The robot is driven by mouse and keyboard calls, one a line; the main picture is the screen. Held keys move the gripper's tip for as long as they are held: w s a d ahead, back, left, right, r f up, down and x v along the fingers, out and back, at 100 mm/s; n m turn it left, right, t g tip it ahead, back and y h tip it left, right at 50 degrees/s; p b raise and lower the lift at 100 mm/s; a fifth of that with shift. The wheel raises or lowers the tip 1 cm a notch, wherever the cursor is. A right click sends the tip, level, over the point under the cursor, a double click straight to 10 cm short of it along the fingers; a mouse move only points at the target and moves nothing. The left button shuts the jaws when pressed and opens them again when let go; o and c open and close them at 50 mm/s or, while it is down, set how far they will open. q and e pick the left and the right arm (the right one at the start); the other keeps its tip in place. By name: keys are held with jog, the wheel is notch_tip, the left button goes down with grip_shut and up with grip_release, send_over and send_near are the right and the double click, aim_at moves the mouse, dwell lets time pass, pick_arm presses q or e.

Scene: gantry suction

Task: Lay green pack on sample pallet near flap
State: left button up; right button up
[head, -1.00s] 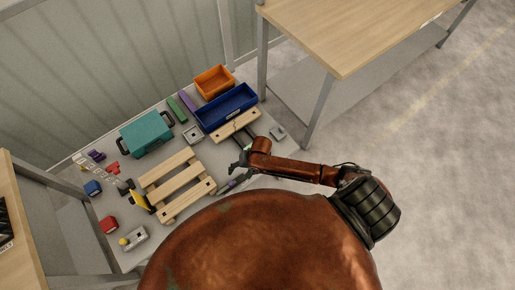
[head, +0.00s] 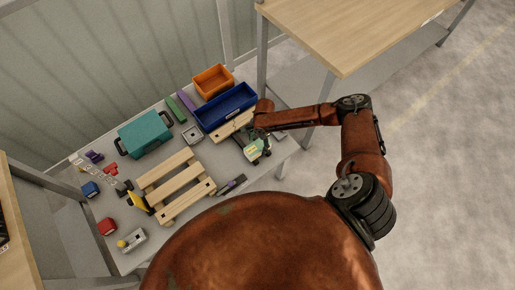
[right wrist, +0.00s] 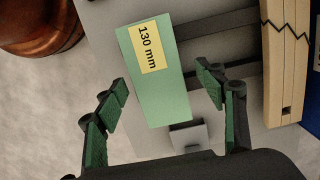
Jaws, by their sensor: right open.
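The green pack (right wrist: 165,90), a flat light-green block with a yellow "130 mm" label, lies between the fingers of my right gripper (right wrist: 163,86) in the right wrist view. The fingers are open and stand apart from its sides. In the head view the pack (head: 257,153) shows at the right end of the low table, partly under my right gripper (head: 258,138). The slatted wooden pallet (head: 175,186) lies bare in the middle of the table. I cannot make out which part is the flap. My left gripper is out of view.
A wooden board (head: 228,129) lies beside the pack, with a blue bin (head: 226,106) and orange bin (head: 212,81) behind. A teal case (head: 146,134) stands behind the pallet. A yellow-black item (head: 140,202) touches or nears the pallet's left side. A dark marker-like item (head: 232,185) lies right of it.

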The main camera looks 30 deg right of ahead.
aim_at(258, 145)
jog(key=f, duration=0.2)
jog(key=f+b, duration=0.1)
jog(key=shift+s+a+f, duration=0.1)
jog(key=shift+a+f, duration=0.1)
jog(key=shift+f, duration=0.15)
jog(key=shift+c, duration=0.7)
jog(key=c, duration=1.4)
jog(key=shift+r, duration=0.15)
